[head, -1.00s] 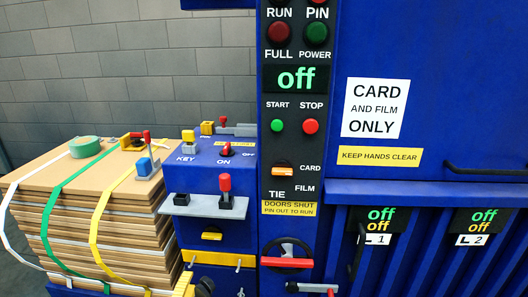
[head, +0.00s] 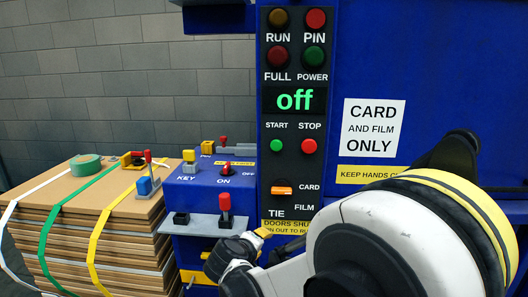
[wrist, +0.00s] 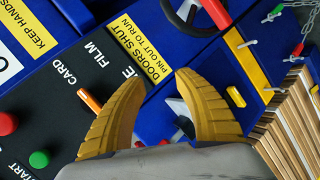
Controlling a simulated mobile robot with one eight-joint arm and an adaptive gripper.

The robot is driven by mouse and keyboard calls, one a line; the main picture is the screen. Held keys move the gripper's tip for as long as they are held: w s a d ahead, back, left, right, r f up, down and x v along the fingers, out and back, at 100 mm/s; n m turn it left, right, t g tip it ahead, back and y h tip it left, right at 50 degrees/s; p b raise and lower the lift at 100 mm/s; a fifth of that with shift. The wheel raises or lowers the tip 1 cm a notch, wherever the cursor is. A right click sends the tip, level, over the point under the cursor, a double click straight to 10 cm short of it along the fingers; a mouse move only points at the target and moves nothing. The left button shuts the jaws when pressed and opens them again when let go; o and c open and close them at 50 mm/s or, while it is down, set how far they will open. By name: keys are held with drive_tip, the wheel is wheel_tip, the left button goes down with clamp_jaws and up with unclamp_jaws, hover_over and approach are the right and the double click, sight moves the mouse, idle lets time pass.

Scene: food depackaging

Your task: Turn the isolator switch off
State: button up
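A rotary switch with a red bar handle (wrist: 214,12) on a dark round base shows at the top edge of the wrist view, below the DOORS SHUT label (wrist: 140,45). It looks like the isolator, but I read no name on it. In the head view my arm hides it. My gripper (wrist: 162,76) has two yellow fingers, tips apart with nothing between them, short of the red handle. In the head view the gripper (head: 250,245) is partly hidden by my arm. A small red lever (head: 224,169) stands by ON and OFF markings on the blue box.
The control panel (head: 270,150) displays green "off" and carries start and stop buttons and an orange selector (head: 281,190). A grey shelf (head: 203,227) with a red lever (head: 225,203) juts from the blue box. A strapped cardboard stack (head: 95,230) stands at left.

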drive_tip(key=s+d+r+m+g+y, duration=0.1)
drive_tip(key=s+d+r+m+g, duration=0.35)
drive_tip(key=s+d, duration=1.05)
drive_tip(key=s+d+r+m+y, duration=0.1)
drive_tip(key=s+d+m, duration=0.3)
drive_tip(key=s, duration=1.1)
drive_tip(key=shift+s+d+r+m+y, duration=0.15)
drive_tip(key=shift+d+m+y, duration=0.25)
drive_tip(key=shift+m+y, duration=0.4)
